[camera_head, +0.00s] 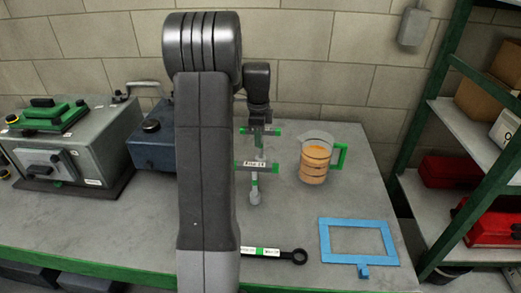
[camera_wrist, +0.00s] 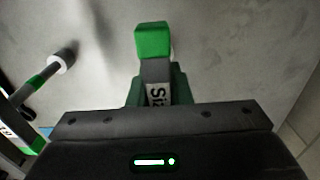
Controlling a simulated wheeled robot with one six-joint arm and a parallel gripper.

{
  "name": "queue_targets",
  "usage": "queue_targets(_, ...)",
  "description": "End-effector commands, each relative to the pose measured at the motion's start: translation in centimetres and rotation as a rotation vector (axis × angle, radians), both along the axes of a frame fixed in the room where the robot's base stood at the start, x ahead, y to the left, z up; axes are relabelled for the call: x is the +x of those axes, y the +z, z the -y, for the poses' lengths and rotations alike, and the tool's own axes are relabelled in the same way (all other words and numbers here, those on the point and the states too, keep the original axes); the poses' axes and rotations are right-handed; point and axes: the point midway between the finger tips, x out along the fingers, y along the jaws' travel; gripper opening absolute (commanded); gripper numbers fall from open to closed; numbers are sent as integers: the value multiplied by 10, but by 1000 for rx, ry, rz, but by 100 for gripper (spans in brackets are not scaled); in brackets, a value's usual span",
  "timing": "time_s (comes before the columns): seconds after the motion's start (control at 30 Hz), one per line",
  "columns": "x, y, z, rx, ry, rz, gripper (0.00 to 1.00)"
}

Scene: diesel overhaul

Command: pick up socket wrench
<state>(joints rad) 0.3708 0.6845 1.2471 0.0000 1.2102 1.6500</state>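A labelled grey tool with green ends, which looks like a socket wrench (camera_wrist: 153,68), sits between the green fingers of my gripper (camera_wrist: 158,92) in the wrist view. The fingers flank it closely with no visible gap. In the head view my gripper (camera_head: 260,112) points down over the back of the bench, with the tool's green-ended bar (camera_head: 262,131) just under it. A second T-shaped tool (camera_head: 255,168), with green bands, a label and a pale socket end, lies nearer on the bench. It also shows at the left in the wrist view (camera_wrist: 60,63).
The grey bench (camera_head: 130,230) also holds an orange-filled jug (camera_head: 314,162), a blue frame (camera_head: 323,240) and a ring spanner (camera_head: 290,254). Metal boxes (camera_head: 65,145) stand at the left. A shelf rack (camera_head: 450,180) is at the right. A wall closes the back.

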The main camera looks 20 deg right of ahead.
Motion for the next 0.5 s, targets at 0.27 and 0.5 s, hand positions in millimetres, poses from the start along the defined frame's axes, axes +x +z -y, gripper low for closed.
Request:
queue_targets(0.27,0,1,0,-1,0,2,0)
queue_targets(0.5,1,20,1,-3,0,6,0)
